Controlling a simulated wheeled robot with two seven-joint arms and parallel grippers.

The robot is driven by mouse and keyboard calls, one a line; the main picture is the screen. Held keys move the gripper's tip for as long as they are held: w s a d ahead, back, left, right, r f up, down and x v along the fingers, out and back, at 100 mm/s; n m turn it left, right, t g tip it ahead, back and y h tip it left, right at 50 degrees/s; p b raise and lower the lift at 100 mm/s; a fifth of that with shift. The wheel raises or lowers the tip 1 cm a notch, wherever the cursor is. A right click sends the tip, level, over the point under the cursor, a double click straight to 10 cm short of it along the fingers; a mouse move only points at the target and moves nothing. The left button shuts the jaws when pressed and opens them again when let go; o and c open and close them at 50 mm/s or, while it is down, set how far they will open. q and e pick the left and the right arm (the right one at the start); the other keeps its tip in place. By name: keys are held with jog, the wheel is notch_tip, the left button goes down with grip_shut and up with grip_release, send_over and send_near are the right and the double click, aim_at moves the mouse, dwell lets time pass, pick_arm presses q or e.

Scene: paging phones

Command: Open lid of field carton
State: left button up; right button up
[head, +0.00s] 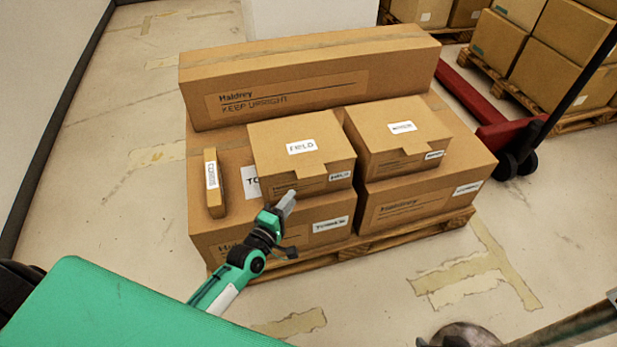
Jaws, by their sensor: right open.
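The field carton (275,135) is a brown box with a white FIELD label on top. Its lid looks shut, with a small tab at the front edge. My left gripper (288,200) is at the carton's lower front left, with its tip overlapping the front face in the head view. I cannot tell whether it touches the carton, and its finger gap is not clear. My right gripper is not in view.
A similar carton (390,128) stands close on the right. A long carton (310,70) lies behind. All rest on larger cartons on a wooden pallet (400,235). A red pallet jack (480,100) is at right.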

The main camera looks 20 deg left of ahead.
aim_at(307, 178)
pick_arm(q)
jog(key=w, duration=0.3)
jog(key=w+d, duration=0.1)
jog(key=w, duration=0.3)
jog(key=w+d+b, duration=0.1)
jog(key=w, duration=0.2)
jog(key=shift+w, duration=0.4)
pick_arm(e)
jog(key=w+a, duration=0.1)
jog(key=a+t+y, duration=0.1)
jog(key=shift+w+a+f, duration=0.3)
jog(key=shift+w+f, duration=0.05)
pick_arm(q)
jog(key=shift+c, duration=0.5)
grip_shut()
